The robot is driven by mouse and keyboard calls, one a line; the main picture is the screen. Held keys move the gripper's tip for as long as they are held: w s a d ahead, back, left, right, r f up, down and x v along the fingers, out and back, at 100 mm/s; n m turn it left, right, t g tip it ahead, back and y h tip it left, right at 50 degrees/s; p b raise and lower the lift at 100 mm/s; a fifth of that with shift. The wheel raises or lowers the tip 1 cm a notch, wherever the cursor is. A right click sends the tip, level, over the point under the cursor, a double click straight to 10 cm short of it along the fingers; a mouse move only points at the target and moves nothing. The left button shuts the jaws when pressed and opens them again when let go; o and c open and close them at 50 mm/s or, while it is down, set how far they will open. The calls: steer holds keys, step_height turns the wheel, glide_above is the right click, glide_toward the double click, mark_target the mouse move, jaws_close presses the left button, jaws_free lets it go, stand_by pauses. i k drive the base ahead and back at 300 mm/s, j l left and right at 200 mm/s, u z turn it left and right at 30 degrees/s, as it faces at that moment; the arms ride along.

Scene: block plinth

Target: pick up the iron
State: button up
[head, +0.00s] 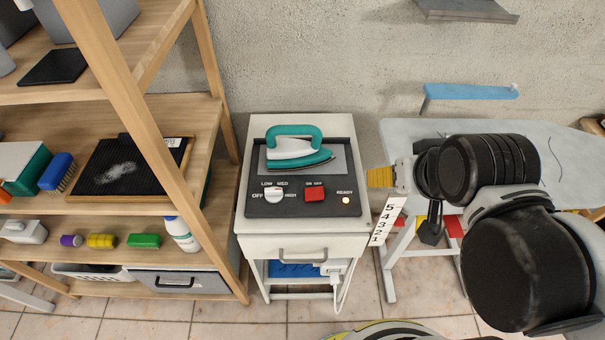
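The iron (290,152), white with a teal handle and teal base trim, rests on a grey plate (343,158) set in the dark panel of a white cabinet. Its handle is on top and its pointed end faces right. My arm reaches in from the right. A dark part that looks like my gripper (432,228) hangs below the wrist, well right of the iron and apart from it. Its fingers are small and partly hidden by my arm, so I cannot tell whether they are open or shut.
The white cabinet (260,245) has a dial, a red switch and a lit READY lamp. A wooden shelf (200,60) with several items stands close on the left. An ironing board (565,140) lies behind my arm. The space above the iron is clear.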

mark_target(282, 154)
steer(key=i+u, duration=0.2)
steer(key=u, duration=0.15)
steer(key=i+l+u, duration=0.15)
steer(key=u, duration=0.2)
steer(key=i, duration=0.05)
